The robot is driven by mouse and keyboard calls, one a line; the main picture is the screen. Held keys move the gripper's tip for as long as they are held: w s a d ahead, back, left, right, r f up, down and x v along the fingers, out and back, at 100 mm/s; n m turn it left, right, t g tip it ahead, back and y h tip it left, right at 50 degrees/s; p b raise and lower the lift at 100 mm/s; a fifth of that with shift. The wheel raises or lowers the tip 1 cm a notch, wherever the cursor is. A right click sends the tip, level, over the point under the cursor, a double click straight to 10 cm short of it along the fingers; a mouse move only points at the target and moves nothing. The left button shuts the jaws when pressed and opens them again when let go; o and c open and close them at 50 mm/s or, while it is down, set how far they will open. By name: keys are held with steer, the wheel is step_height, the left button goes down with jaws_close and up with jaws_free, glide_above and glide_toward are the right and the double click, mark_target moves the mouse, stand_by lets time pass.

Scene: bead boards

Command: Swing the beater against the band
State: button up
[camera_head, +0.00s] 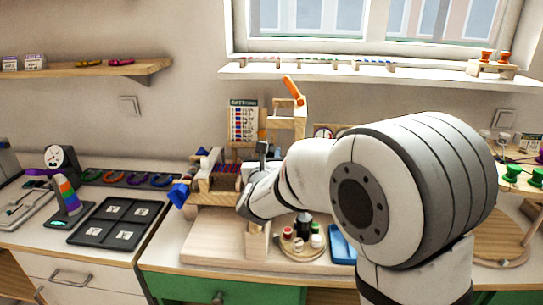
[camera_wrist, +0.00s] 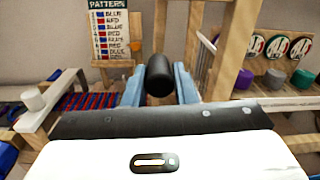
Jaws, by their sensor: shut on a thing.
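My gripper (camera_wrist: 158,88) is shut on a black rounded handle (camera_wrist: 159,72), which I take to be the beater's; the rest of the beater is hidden. In the head view the dark handle top (camera_head: 263,147) rises by the right side of the wooden loom (camera_head: 212,198), where my gripper is mostly hidden by my arm. The red and blue band (camera_wrist: 86,102) lies on the loom, left of my gripper in the wrist view. I cannot tell whether the beater touches the band.
A pattern card (camera_head: 243,120) stands behind the loom, with a wooden post and orange lever (camera_head: 293,90) to its right. A round tray of spools (camera_head: 290,246) and a blue tray (camera_head: 342,243) stand in front. A black compartment tray (camera_head: 112,220) is at left.

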jaws_close()
steer(key=shift+f, duration=0.1)
steer(key=shift+a+f+m+b, duration=0.1)
steer(key=shift+a+m+b, duration=0.2)
steer(key=shift+b, duration=0.45)
steer(key=shift+a+m+b, duration=0.45)
steer(key=shift+m+b, duration=0.25)
steer(key=shift+b, duration=0.55)
steer(key=shift+a+r+m+b, duration=0.6)
steer(key=shift+a+m+b, duration=0.05)
steer(key=shift+m+b, duration=0.45)
